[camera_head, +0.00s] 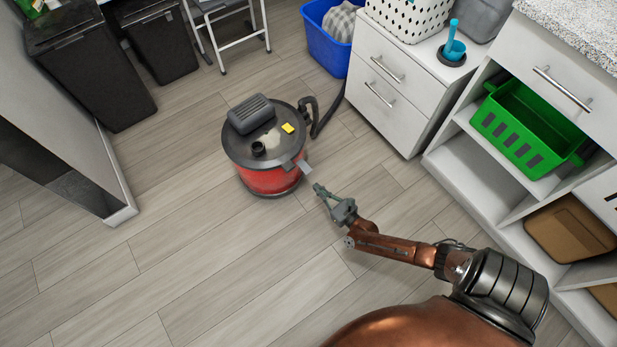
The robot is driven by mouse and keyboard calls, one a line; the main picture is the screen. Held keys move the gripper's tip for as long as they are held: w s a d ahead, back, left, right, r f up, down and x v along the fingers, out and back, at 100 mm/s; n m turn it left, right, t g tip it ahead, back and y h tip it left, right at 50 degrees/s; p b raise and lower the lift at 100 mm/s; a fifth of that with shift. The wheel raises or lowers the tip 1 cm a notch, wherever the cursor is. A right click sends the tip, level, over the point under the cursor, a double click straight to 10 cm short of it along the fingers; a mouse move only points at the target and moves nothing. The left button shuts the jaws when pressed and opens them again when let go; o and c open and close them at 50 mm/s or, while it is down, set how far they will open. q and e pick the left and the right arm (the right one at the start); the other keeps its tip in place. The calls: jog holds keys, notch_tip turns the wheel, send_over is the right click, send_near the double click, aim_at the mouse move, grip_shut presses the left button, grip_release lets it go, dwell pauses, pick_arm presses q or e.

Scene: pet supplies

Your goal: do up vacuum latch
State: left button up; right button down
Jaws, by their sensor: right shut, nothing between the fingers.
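A round vacuum (266,148) with a red drum and a dark grey lid stands upright on the floor in the middle of the head view. A light grey latch (303,167) sticks out from the lid's rim on the side facing my right gripper. My right gripper (319,188) is shut and empty, just below and to the right of the latch, with a small gap seeming to lie between them. Whether the fingertips touch the latch is too small to tell. My left gripper is not in view.
White drawers (392,85) and open shelves with a green basket (530,128) stand on the right. A blue bin (328,38), a folding step stool (228,22) and dark bins (90,65) are at the back. A wall edge (122,216) is at left. The floor around the vacuum is clear.

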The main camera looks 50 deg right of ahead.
aim_at(304, 167)
jog(key=a+f+b+x, duration=0.1)
jog(key=b+x, duration=0.1)
jog(key=x, duration=0.4)
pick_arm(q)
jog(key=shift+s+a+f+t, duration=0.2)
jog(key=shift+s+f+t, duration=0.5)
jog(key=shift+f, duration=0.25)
pick_arm(e)
jog(key=shift+s+d+r, duration=0.15)
jog(key=shift+r, duration=0.65)
jog(key=shift+s+d+r, duration=0.15)
jog(key=shift+r, duration=0.65)
jog(key=shift+s+d+r, duration=0.15)
jog(key=shift+s+r, duration=0.05)
jog(key=shift+r, duration=0.65)
pick_arm(q)
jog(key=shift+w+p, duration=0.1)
jog(key=shift+p, duration=0.2)
pick_arm(e)
jog(key=shift+r, duration=0.1)
